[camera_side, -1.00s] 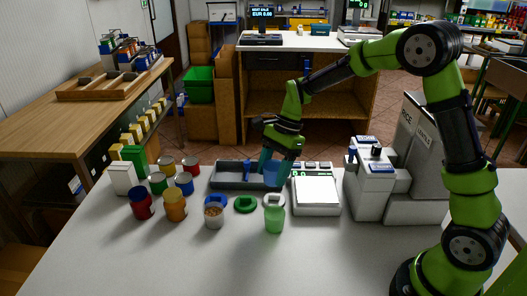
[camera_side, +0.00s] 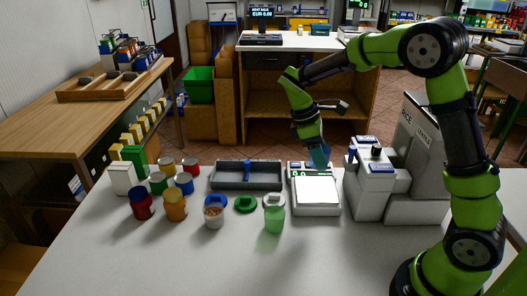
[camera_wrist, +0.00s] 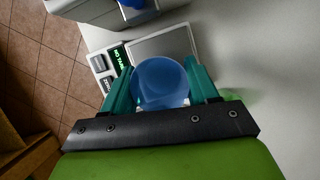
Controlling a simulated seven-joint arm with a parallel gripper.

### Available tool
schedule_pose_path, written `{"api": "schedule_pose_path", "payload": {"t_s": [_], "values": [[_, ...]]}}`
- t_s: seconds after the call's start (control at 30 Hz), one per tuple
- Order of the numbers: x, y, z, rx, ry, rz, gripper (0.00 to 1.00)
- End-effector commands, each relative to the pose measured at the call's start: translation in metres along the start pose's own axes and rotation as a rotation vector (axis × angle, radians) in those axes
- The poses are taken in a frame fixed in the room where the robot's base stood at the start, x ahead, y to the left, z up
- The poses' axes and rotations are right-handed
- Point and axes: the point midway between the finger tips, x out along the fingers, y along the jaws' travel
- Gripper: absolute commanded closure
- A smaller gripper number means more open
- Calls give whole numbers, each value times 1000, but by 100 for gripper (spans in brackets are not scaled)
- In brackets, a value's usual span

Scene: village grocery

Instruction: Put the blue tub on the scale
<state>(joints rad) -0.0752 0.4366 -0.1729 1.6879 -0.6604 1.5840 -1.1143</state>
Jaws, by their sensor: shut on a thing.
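The blue tub (camera_wrist: 160,82) shows in the wrist view as a round translucent blue shape between my gripper's two teal fingers. My gripper (camera_wrist: 161,85) is shut on it. In the side view my gripper (camera_side: 319,158) hangs over the back part of the scale; its fingers hide most or all of the tub there. The scale (camera_side: 317,191) has a pale square plate, bare in the side view, and a green-lit display at its back. In the wrist view the scale (camera_wrist: 170,44) lies beyond and partly behind the tub.
Right of the scale stands a grey-white machine (camera_side: 372,189). Left of it are a dark divided tray (camera_side: 230,180), a green lid (camera_side: 245,204), a green container (camera_side: 274,217) and a white tub of grains (camera_side: 213,217). Several cans (camera_side: 174,206) stand further left. The counter's front is clear.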

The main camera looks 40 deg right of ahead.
Motion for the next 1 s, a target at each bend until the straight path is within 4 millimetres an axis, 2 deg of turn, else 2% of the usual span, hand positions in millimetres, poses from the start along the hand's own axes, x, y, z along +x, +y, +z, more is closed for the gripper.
{"api": "schedule_pose_path", "payload": {"t_s": [0.1,0.2,0.7,1.0], "values": [[1,-3,3,-116,1,47,70],[4,-3,2,-150,0,60,70],[51,-3,-18,-148,1,58,70],[65,-2,-24,-147,2,59,70]]}}
